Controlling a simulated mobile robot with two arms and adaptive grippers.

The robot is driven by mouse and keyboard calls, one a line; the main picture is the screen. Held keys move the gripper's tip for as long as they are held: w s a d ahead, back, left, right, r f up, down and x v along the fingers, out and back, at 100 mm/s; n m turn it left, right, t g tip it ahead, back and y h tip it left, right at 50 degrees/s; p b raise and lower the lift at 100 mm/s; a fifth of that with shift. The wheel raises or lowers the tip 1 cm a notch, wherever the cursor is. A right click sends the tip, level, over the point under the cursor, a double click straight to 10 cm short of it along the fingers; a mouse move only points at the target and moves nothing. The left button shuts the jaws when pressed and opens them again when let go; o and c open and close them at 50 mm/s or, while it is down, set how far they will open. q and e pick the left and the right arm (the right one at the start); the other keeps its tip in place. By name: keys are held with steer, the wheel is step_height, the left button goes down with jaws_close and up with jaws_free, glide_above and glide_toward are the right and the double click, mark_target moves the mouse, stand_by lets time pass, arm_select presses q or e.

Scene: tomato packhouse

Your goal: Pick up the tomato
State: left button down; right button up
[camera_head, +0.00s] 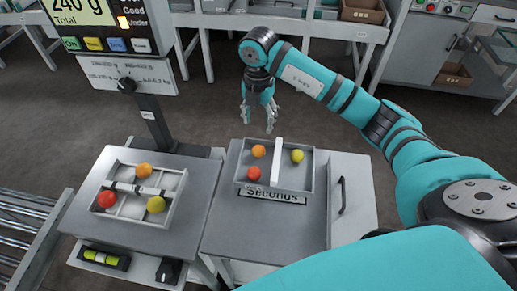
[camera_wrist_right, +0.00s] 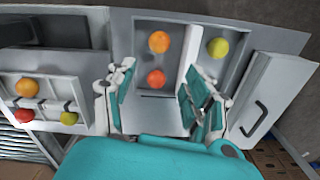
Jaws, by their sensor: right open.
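My right gripper (camera_head: 258,123) hangs open and empty above the back edge of the grey tray (camera_head: 283,188) at the "Seconds" label. That tray holds an orange tomato (camera_head: 259,151) and a red tomato (camera_head: 254,174) left of its white divider, and a yellow tomato (camera_head: 297,156) right of it. In the right wrist view the open fingers (camera_wrist_right: 155,100) frame the near side of the red tomato (camera_wrist_right: 156,78), apart from it. A second tray (camera_head: 175,212) on the scale at left holds an orange (camera_head: 144,170), a red (camera_head: 107,199) and a yellow-green tomato (camera_head: 156,205). My left gripper is out of view.
A scale display (camera_head: 98,22) on a post (camera_head: 155,122) stands behind the left tray. A roller conveyor (camera_head: 25,235) lies at far left. Benches stand at the back across open floor.

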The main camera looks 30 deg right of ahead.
mark_target(258, 147)
step_height(258, 147, down, 9)
steer(key=shift+w+d+f+p, duration=0.1)
steer(key=shift+w+f+p, duration=0.1)
steer(key=shift+f, duration=1.15)
steer(key=shift+w+d+f+p, duration=0.1)
steer(key=shift+f+p, duration=0.1)
steer(key=shift+f, duration=1.15)
steer(key=shift+c, duration=0.2)
steer(key=c, duration=0.6)
